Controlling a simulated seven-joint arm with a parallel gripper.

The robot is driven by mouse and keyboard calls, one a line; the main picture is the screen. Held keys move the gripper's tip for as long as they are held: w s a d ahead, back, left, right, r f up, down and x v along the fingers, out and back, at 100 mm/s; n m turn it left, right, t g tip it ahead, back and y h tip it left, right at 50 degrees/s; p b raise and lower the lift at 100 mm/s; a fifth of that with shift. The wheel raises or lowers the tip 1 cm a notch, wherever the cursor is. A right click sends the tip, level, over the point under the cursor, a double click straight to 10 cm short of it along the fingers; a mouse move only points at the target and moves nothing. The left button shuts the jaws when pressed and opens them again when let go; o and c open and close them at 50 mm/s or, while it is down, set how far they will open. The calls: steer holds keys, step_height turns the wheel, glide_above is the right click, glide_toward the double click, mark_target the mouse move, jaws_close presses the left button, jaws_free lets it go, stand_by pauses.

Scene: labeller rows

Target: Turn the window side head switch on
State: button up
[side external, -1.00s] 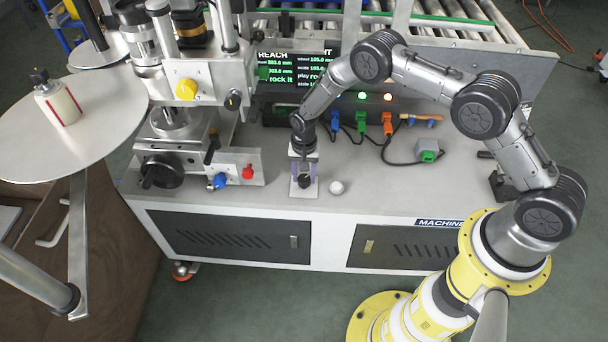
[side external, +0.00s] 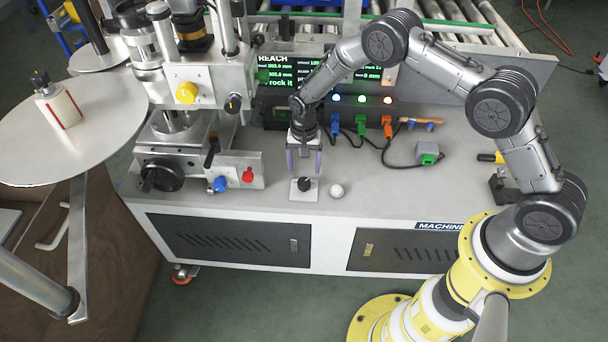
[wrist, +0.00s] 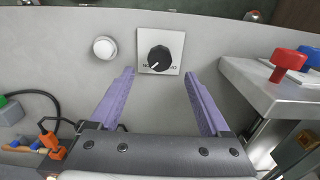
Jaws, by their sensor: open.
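The switch (side external: 304,184) is a black rotary knob on a small white plate near the front of the grey machine top. In the wrist view the knob (wrist: 159,58) shows a white pointer line slanting to the lower left; the lettering under it is partly unreadable. My gripper (side external: 304,166) is open, with its two purple fingers pointing down. It hovers above and slightly behind the knob, empty. In the wrist view my gripper (wrist: 160,76) has its fingers on either side of the switch plate, apart from it.
A white round button (side external: 336,190) sits right of the knob. To the left is a metal slide unit with a blue knob (side external: 220,184) and a red knob (side external: 247,175). Behind are a display and lit lamps (side external: 362,99). A grey box (side external: 427,152) with a cable lies right.

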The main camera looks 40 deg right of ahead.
mark_target(304, 181)
step_height(304, 181, up, 8)
steer(key=shift+f, duration=0.15)
stand_by(0.3)
